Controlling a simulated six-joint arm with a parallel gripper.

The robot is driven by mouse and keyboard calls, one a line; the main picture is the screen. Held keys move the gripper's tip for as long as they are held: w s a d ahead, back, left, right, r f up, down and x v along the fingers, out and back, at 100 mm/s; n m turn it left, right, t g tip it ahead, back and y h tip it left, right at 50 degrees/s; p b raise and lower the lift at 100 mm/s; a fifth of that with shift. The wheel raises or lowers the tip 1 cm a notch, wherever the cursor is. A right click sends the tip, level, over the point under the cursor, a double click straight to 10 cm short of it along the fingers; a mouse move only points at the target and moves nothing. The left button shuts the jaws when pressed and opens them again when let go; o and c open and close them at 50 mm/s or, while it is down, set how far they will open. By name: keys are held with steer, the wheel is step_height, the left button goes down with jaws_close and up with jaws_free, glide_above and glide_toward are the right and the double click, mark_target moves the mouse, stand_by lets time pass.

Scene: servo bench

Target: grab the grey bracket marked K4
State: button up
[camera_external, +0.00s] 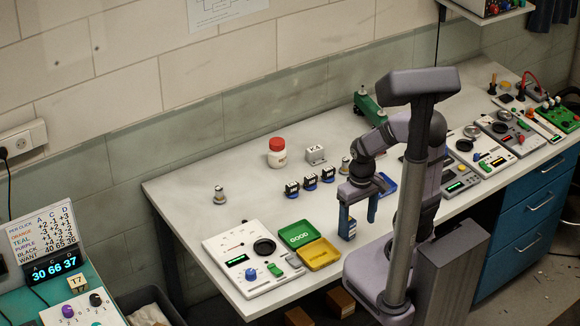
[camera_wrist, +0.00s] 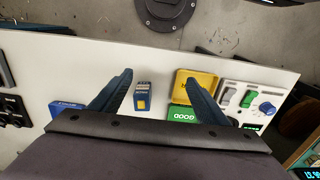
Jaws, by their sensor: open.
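The grey bracket (camera_external: 315,154), a small light grey block with a dark K4-like mark, stands toward the back of the white bench in the external view. It is not visible in the wrist view. My gripper (camera_external: 361,204) is open near the bench's front edge, nearer the camera and to the right of the bracket, well apart from it. In the wrist view my gripper (camera_wrist: 160,76) shows its two blue fingers spread wide. A small blue box with a yellow patch (camera_wrist: 142,96) lies between them in the picture, with no grip on it.
A red-capped white jar (camera_external: 277,153) stands left of the bracket. Several small dark blue servos (camera_external: 310,181) stand in front of it, and a metal cylinder (camera_external: 345,165) is to its right.

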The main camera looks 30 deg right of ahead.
step_height(320, 180, up, 5)
steer(key=w+d+t+b, duration=0.1)
steer(key=w+d+t, duration=0.4)
steer(key=w, duration=0.7)
steer(key=w+d+t+h+b, duration=0.15)
steer(key=w+d+t, duration=0.35)
steer(key=w, duration=0.7)
steer(key=w+d+t+y+b, duration=0.1)
steer(key=w+d+t, duration=0.2)
steer(key=w+d, duration=0.65)
glide_toward(315, 155)
steer(key=shift+w+d+r+m, duration=0.3)
steer(key=shift+w+d+r, duration=0.25)
steer(key=shift+w+r, duration=0.2)
steer(key=shift+w+f+t, duration=0.1)
steer(key=shift+f+t, duration=0.2)
steer(key=shift+f, duration=0.25)
steer(key=shift+p+x, duration=0.3)
steer(key=shift+x, duration=0.7)
steer(key=shift+w, duration=0.1)
